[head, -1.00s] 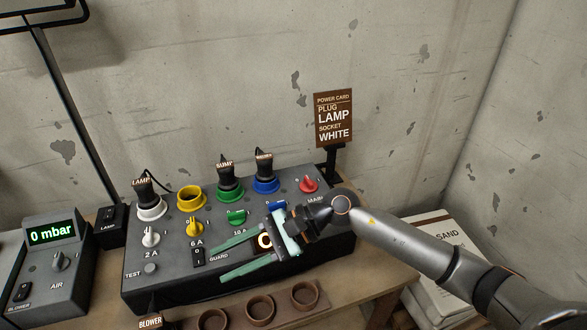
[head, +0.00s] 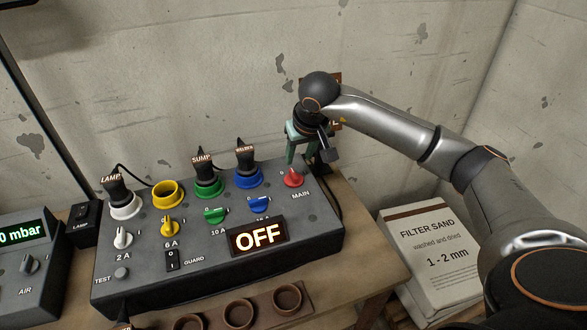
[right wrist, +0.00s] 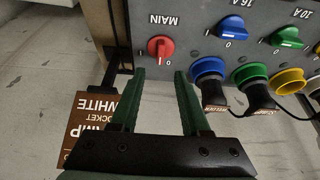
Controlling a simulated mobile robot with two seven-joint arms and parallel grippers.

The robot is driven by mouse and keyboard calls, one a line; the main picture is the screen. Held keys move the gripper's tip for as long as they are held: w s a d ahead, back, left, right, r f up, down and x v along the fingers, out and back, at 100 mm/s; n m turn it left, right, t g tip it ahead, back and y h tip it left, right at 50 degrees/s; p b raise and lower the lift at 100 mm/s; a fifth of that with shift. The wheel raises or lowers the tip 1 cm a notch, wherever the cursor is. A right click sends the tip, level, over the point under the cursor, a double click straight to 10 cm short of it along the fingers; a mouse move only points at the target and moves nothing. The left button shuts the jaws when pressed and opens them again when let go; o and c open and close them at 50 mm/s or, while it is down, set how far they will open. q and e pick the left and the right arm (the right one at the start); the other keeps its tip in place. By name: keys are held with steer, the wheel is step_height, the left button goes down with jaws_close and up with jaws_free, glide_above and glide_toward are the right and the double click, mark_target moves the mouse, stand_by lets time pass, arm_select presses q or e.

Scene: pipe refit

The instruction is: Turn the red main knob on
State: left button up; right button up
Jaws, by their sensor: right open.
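The red main knob (head: 293,177) sits at the right end of the dark power panel (head: 135,287), above the label MAIN. It also shows in the right wrist view (right wrist: 161,48), upside down, with its pointer near the 0 mark. My right gripper (head: 303,150) is open and empty, just behind and above the knob, its green fingers pointing down. In the right wrist view the fingertips (right wrist: 160,75) lie either side of the knob's line, apart from it. The panel's display (head: 257,236) reads OFF. My left gripper is out of view.
Coloured sockets with black plugs, small knobs and a guard switch (head: 172,261) fill the panel left of the main knob. A brown card (right wrist: 88,130) on a post stands close to my right gripper. A filter sand bag (head: 435,250) lies at the right.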

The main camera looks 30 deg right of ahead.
mark_target(294, 173)
steer(key=x, duration=0.8)
steer(key=shift+w+f+p, duration=0.1)
steer(key=shift+f+p, duration=0.15)
steer(key=shift+p, duration=0.05)
jaws_close()
